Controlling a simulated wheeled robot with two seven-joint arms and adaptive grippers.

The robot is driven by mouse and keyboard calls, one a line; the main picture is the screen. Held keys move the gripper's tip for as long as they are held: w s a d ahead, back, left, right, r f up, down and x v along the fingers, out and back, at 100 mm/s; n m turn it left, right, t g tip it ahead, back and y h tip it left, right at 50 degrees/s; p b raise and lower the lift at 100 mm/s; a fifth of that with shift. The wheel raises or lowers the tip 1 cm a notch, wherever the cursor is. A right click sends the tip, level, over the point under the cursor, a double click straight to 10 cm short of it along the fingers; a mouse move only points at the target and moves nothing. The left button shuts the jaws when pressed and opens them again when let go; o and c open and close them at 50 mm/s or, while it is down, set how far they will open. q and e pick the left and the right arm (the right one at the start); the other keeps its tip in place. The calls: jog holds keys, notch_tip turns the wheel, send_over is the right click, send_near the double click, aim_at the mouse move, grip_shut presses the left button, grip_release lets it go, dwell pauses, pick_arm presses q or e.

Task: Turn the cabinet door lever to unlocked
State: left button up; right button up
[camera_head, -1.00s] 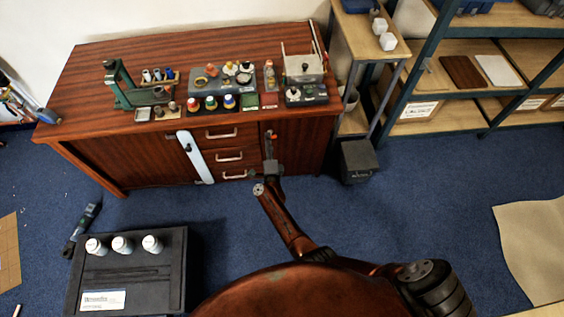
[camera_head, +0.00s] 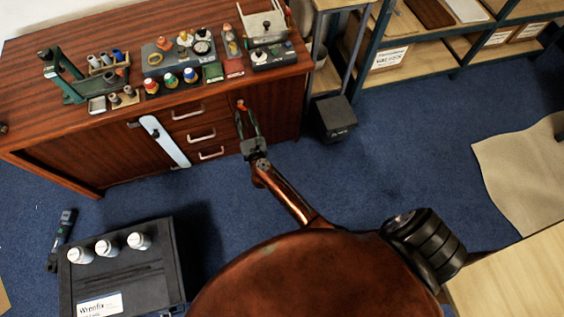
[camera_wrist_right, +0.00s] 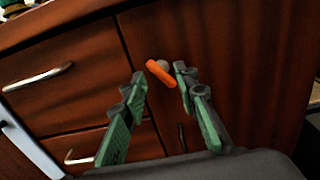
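The lever (camera_head: 240,104) is a small orange handle on the wooden cabinet's right door (camera_head: 280,108). In the right wrist view the lever (camera_wrist_right: 160,73) lies tilted, upper left to lower right, beside a grey round pivot. My right gripper (camera_head: 247,120) reaches up to the door in the head view. In the right wrist view its green fingers (camera_wrist_right: 160,88) are spread with nothing between them but the view of the door. The lever shows just beyond the tips, between them. I cannot tell whether a fingertip touches it. My left gripper is in neither view.
Drawers with metal pulls (camera_head: 201,135) are left of the door, and a pale blue bar (camera_head: 164,141) is further left. Bottles and tools crowd the cabinet top. A black bin (camera_head: 333,118) stands to the right. A dark case (camera_head: 125,270) with white bottles lies on the floor.

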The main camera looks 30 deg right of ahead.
pick_arm(q)
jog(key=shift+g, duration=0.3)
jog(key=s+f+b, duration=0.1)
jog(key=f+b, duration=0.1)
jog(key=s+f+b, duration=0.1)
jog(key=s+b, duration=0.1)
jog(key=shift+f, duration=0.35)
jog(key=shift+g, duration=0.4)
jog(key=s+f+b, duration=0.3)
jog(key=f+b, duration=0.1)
jog(key=b, duration=0.1)
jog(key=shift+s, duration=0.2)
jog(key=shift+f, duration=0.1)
pick_arm(e)
jog(key=s+d+f+n+y, duration=0.1)
jog(key=s+f+n+y, duration=0.1)
jog(key=s+f+n, duration=0.8)
jog(key=s+d+f+n+g+y, duration=0.1)
jog(key=s+d+f+n+y, duration=0.1)
jog(key=s+f+n, duration=0.8)
jog(key=s+f, duration=0.1)
jog(key=s, duration=0.1)
jog(key=shift+s+n+y, duration=0.35)
jog(key=shift+n+y, duration=0.05)
jog(key=shift+a+r, duration=0.1)
